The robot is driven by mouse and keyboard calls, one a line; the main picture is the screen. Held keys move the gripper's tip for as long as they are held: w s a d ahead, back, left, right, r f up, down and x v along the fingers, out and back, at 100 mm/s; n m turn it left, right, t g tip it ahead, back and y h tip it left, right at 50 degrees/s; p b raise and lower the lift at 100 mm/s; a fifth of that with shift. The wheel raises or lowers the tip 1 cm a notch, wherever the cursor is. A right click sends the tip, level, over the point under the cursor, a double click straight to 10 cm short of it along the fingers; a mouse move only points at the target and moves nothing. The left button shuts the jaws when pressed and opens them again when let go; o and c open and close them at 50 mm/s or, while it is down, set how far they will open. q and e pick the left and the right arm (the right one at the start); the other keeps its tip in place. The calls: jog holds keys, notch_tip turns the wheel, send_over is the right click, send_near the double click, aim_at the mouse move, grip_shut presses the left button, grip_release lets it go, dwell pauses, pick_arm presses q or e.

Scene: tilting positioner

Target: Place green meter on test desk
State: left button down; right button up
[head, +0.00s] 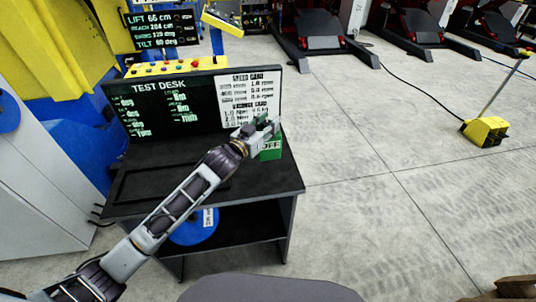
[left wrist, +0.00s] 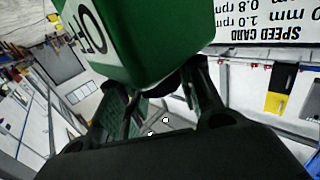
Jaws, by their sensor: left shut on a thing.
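The green meter (head: 271,152) is a small green box with a white label reading OFF. In the head view it shows at the right rear part of the black test desk (head: 240,185), in front of the white speed card. My left gripper (head: 264,130) reaches over the desk and is shut on the meter from above. In the left wrist view the meter (left wrist: 170,35) fills the top middle, beyond the fingers (left wrist: 155,105). I cannot tell whether its base touches the desktop. My right gripper is not in view.
The TEST DESK panel (head: 160,115) with the speed card (head: 250,97) stands along the desk's back edge. A blue round thing (head: 195,228) is on the lower shelf. The desktop's front right is clear. A yellow device (head: 486,131) stands on the floor to the right.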

aim_at(267, 144)
pick_arm(q)
jog(key=shift+f, duration=2.6)
jog(key=shift+f, duration=1.85)
jog(key=c, duration=1)
grip_release()
jog(key=shift+f, duration=0.1)
jog(key=shift+o, duration=0.2)
jog(key=shift+s, duration=0.15)
jog(key=v, duration=1.1)
jog(key=shift+s+a+b, duration=0.2)
jog(key=shift+s+b, duration=0.15)
jog(key=shift+b, duration=0.05)
